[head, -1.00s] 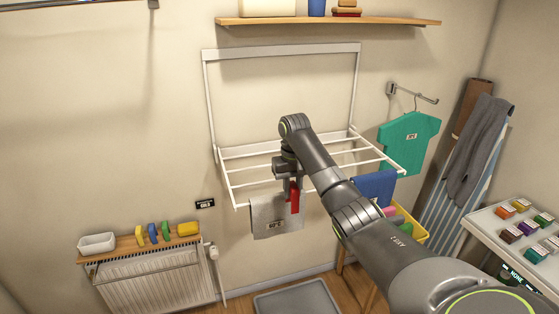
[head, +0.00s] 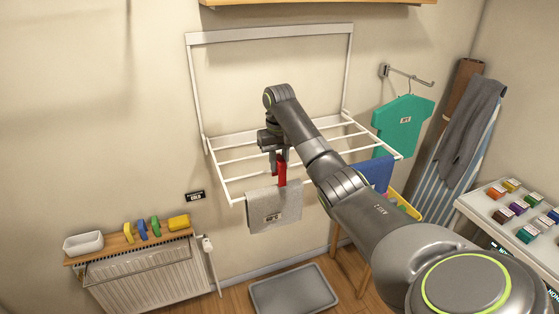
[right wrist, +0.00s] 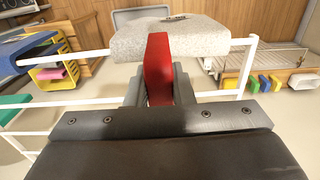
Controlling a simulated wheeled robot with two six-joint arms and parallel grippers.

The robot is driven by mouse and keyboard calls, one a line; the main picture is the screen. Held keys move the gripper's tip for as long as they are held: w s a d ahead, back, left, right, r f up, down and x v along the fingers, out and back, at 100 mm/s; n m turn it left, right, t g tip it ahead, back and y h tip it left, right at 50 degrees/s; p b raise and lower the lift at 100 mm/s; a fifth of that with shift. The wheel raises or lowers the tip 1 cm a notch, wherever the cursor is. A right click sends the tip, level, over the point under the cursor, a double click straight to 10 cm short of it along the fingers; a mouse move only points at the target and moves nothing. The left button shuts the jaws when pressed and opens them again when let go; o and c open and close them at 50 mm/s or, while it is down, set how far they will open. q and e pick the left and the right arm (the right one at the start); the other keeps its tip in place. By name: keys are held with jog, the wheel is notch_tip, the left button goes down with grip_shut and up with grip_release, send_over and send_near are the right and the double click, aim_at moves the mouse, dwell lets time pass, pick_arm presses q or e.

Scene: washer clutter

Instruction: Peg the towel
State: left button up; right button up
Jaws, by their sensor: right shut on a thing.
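A grey towel (head: 274,210) with a small label hangs over the front rail of the white drying rack (head: 226,186). My right gripper (head: 279,158) is shut on a red peg (head: 281,173) above the front rail. The peg points down, and its lower end overlaps the towel's top edge in the head view. In the right wrist view the red peg (right wrist: 158,68) stands between the fingers in front of the pale towel (right wrist: 196,40). I cannot tell whether the peg touches or grips the cloth. My left gripper is in neither view.
A blue cloth (head: 376,172) hangs at the rack's right end, near a green shirt (head: 402,124). A radiator shelf at left holds a white tub (head: 83,243) and coloured items. A grey tray (head: 293,290) lies on the floor. Coloured blocks sit on a white surface at right.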

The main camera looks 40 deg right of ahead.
aim_at(279, 181)
jog(key=shift+w+f, duration=0.2)
jog(key=shift+f, duration=0.95)
jog(key=shift+s+f, duration=0.1)
jog(key=shift+f, duration=1.75)
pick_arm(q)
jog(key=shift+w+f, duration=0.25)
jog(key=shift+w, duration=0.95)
pick_arm(e)
jog(key=shift+s+f, duration=0.15)
jog(key=shift+f, duration=0.2)
